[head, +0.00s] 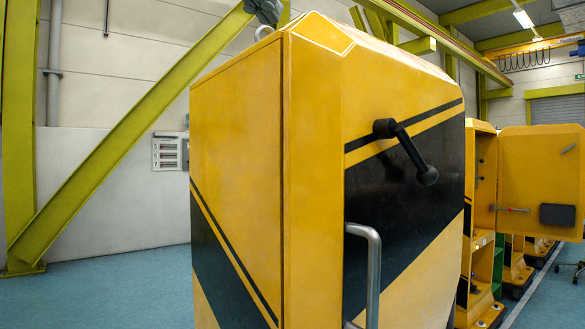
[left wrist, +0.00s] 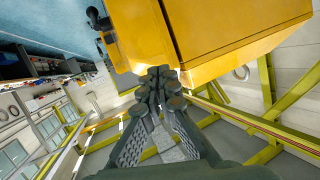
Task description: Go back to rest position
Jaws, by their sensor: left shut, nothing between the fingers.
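My left gripper (head: 265,10) shows in part at the top edge of the head view, above the top of the yellow and black cabinet (head: 235,110). In the left wrist view my left gripper (left wrist: 160,76) is shut, its fingertips together with nothing between them. There its fingertips overlap the cabinet's yellow edge in the picture; I cannot tell whether they touch it. My right gripper is in neither view.
The cabinet front carries a black crank handle (head: 408,150) and a grey vertical grab bar (head: 372,275). A second yellow cabinet with an open door (head: 540,175) stands to the right. A green diagonal beam (head: 125,145) rises at the left. Blue floor (head: 110,295) is clear there.

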